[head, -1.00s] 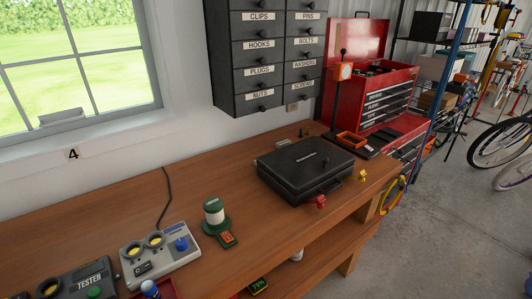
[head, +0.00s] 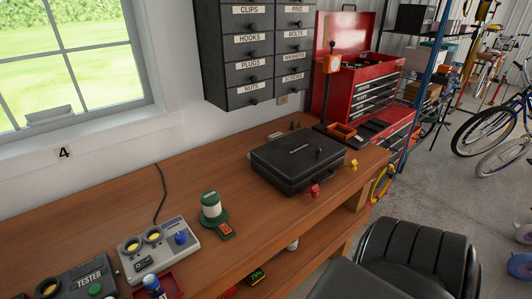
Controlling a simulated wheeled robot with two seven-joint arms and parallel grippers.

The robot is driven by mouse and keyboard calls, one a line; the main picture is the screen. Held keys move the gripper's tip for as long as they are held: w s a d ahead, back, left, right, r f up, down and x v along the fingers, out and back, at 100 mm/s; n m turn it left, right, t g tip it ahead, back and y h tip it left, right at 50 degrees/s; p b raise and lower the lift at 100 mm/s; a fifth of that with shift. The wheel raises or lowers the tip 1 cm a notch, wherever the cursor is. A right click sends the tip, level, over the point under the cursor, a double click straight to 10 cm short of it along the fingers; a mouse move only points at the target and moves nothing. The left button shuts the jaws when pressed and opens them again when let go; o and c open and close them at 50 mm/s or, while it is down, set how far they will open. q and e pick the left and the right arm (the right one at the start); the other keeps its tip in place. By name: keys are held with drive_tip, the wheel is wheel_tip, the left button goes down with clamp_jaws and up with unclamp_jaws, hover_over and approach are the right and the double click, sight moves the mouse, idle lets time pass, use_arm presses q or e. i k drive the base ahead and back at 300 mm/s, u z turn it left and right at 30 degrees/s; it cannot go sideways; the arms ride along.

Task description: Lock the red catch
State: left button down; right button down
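The red catch (head: 313,191) is on the front edge of a closed black case (head: 288,172), near its right front corner in the head view. It is small and seems to stick out from the case; I cannot tell its exact position. A yellow catch (head: 353,165) is further right along the same case. The case lies flat on the wooden workbench (head: 122,222). Neither gripper shows in the head view.
A green-and-white lantern-like device (head: 210,208), a grey two-dial box (head: 157,247) and a tester (head: 75,281) stand left of the case. A red tool chest (head: 352,82) stands behind right. Black drawers (head: 252,55) hang above. Bare bench lies left of the case; bikes stand right.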

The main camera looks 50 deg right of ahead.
sight(314, 190)
drive_tip(key=u, duration=0.05)
drive_tip(key=k, duration=1.15)
drive_tip(key=z, duration=1.35)
drive_tip(key=i, duration=0.5)
drive_tip(key=u, duration=0.4)
drive_tip(key=k, duration=0.45)
drive_tip(key=u, duration=0.6)
drive_tip(key=i, duration=0.5)
